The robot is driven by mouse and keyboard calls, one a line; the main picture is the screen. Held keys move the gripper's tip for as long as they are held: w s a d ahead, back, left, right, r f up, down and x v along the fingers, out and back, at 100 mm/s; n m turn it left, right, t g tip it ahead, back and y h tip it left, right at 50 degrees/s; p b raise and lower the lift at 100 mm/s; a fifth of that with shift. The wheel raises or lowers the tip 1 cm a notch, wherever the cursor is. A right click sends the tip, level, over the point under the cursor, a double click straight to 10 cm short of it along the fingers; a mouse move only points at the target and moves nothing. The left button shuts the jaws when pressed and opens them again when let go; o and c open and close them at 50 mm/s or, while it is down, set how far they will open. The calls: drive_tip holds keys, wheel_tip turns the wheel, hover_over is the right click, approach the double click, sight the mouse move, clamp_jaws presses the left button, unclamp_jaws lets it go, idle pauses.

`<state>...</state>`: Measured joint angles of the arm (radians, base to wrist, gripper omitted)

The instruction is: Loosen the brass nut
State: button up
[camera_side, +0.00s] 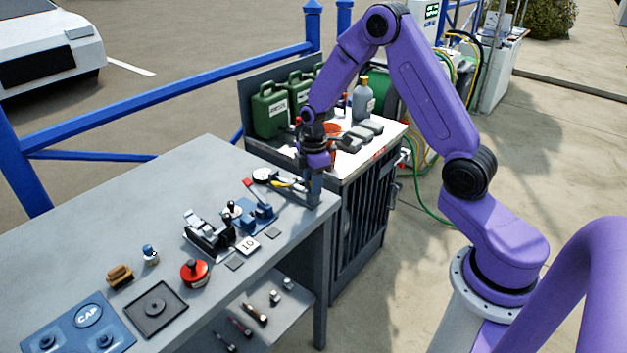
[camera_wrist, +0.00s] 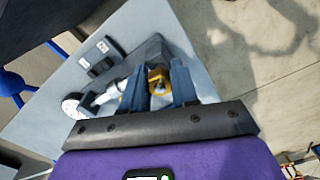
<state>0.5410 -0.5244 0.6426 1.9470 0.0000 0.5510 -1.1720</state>
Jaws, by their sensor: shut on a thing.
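The brass nut (camera_wrist: 156,76) shows in the wrist view between my two blue-grey fingers, with a pale stud end at its middle. My gripper (camera_wrist: 158,88) is shut on the nut, one finger on each side of it. In the side view my gripper (camera_side: 313,192) points down at the far right corner of the grey bench (camera_side: 150,190). The nut is hidden there behind the fingers.
A round white-faced gauge (camera_wrist: 72,105) lies close to my fingers. Blue and black fixtures (camera_side: 210,232), a red round knob piece (camera_side: 194,272) and a blue CAP tray (camera_side: 60,335) stand on the bench. A cabinet with green cans (camera_side: 270,110) adjoins behind. The bench edge is near.

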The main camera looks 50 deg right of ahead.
drive_tip(key=shift+s, duration=0.1)
drive_tip(key=n, duration=0.4)
drive_tip(key=shift+n, duration=1.6)
drive_tip(key=o, duration=0.6)
